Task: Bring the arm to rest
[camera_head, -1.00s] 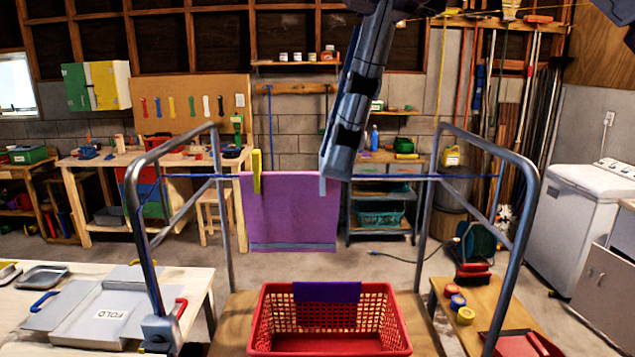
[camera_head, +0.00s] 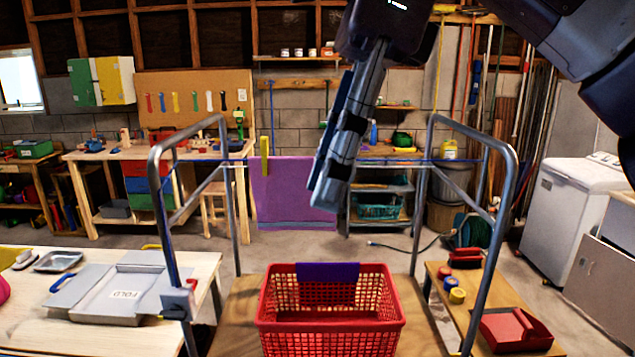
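My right gripper (camera_head: 328,198) hangs down from the top of the head view, its arm coming in from the upper right. Its long grey fingers overlap in this view, so I cannot tell whether there is a gap between them. The tips are in front of the right part of a purple towel (camera_head: 285,195), and nothing is clearly seen hanging from them. The towel hangs from a blue line, with a yellow clip (camera_head: 265,158) at its upper left. Its upper right corner is hidden behind the fingers. My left gripper is not in view.
A metal frame (camera_head: 222,190) carries the line on both sides. A red basket (camera_head: 330,322) with a purple cloth (camera_head: 328,271) over its rim stands below. A red tray (camera_head: 512,332) is on the right bench.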

